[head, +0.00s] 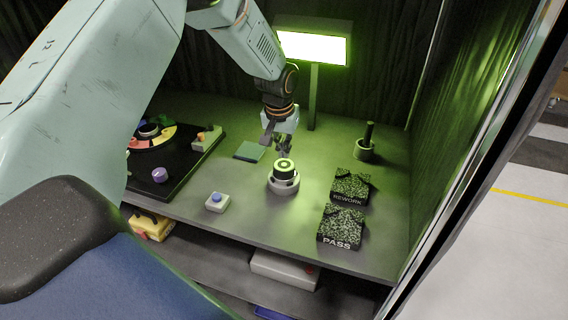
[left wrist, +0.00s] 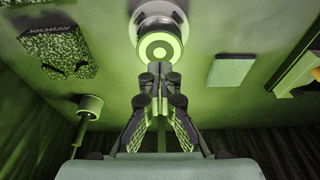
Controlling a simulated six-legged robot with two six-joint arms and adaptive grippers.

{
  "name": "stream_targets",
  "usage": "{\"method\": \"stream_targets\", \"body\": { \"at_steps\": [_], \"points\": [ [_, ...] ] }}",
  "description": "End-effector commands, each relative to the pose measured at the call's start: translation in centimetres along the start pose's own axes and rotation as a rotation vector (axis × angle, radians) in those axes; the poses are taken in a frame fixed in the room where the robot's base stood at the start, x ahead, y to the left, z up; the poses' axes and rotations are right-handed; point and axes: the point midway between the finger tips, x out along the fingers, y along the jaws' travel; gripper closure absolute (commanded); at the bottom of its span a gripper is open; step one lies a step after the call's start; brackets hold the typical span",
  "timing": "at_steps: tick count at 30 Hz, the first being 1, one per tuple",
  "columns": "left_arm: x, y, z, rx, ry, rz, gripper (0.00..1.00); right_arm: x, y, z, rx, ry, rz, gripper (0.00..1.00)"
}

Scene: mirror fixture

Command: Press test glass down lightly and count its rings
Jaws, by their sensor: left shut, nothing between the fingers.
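A round piece with a dark side and a bright ring pattern on top (head: 284,165), apparently the test glass, sits on a white round base (head: 283,186) mid-table. In the left wrist view its top (left wrist: 159,48) shows a dark ring around a pale centre with a dark dot. My left gripper (head: 283,150) is shut and empty, pointing down just behind and above the piece. In the left wrist view its fingertips (left wrist: 158,70) overlap the near edge of the ringed top; I cannot tell whether they touch it. My right gripper is not in view.
A lit panel (head: 313,48) stands on a post behind. Speckled REWORK (head: 350,188) and PASS (head: 341,228) blocks lie right, near a dark-handled post in a cup (head: 366,148). A blue-button box (head: 217,202), green pad (head: 249,151) and black tray (head: 188,175) lie left.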

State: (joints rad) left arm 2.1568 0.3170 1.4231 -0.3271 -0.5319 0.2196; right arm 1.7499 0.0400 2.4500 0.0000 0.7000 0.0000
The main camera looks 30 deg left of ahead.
Motion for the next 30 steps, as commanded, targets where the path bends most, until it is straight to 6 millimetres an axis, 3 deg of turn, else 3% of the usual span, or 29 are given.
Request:
{"method": "stream_targets", "body": {
  "at_steps": [16, 30],
  "points": [
    [-4.0, 0.0, -0.8, 0.0, 0.0, 0.0, 1.0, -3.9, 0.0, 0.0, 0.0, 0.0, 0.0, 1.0],
    [-4.0, 0.0, -0.8, 0.0, 0.0, 0.0, 1.0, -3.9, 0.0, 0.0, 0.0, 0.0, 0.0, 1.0]
  ]
}}
